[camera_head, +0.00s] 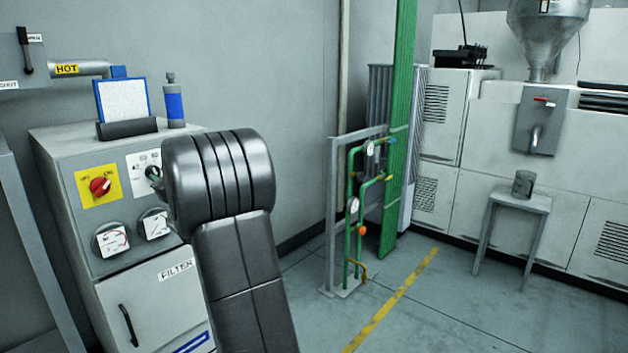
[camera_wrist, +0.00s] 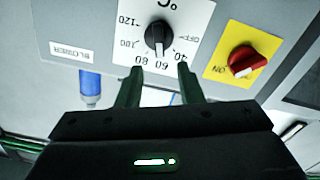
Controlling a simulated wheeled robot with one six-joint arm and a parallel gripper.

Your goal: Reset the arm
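My gripper (camera_wrist: 160,70) shows in the wrist view with its two dark fingers apart and nothing between them. It points at the filter cabinet's panel. A black temperature knob (camera_wrist: 158,38) on a white scale plate lies just beyond the fingertips, and I see no contact. In the head view my dark arm stands in front of the filter cabinet (camera_head: 160,300) and hides most of the gripper. The knob's dark edge (camera_head: 153,173) shows beside the arm.
A red switch (camera_head: 100,187) on a yellow plate and two gauges are close by. A blue-framed panel (camera_head: 122,100) and a blue-banded bottle (camera_head: 174,105) stand on top. A green pipe stand (camera_head: 352,215) is to the right.

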